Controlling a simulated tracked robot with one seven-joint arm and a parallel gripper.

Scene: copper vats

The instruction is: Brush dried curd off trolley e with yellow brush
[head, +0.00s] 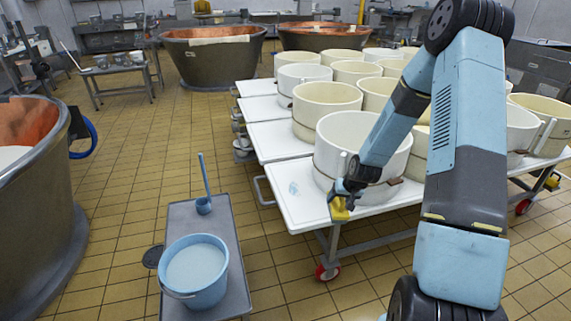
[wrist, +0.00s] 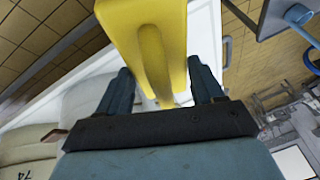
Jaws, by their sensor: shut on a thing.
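My gripper (head: 346,189) is shut on the yellow brush (head: 340,209), low at the front edge of the nearest white-topped trolley (head: 305,212). In the wrist view the brush (wrist: 150,38) sits between my two dark fingers; its bristles are out of sight. I cannot tell whether the brush touches the trolley top. A pale bluish smear (head: 293,188) lies on the bare left part of that top. No letter is readable on the trolley, and I cannot tell whether the smear is curd.
Large white round moulds (head: 345,140) stand on the nearest trolley and on others behind. A grey low bench (head: 222,235) at the left front carries a blue bucket (head: 193,272) and a blue ladle (head: 204,200). A copper vat (head: 40,180) stands far left.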

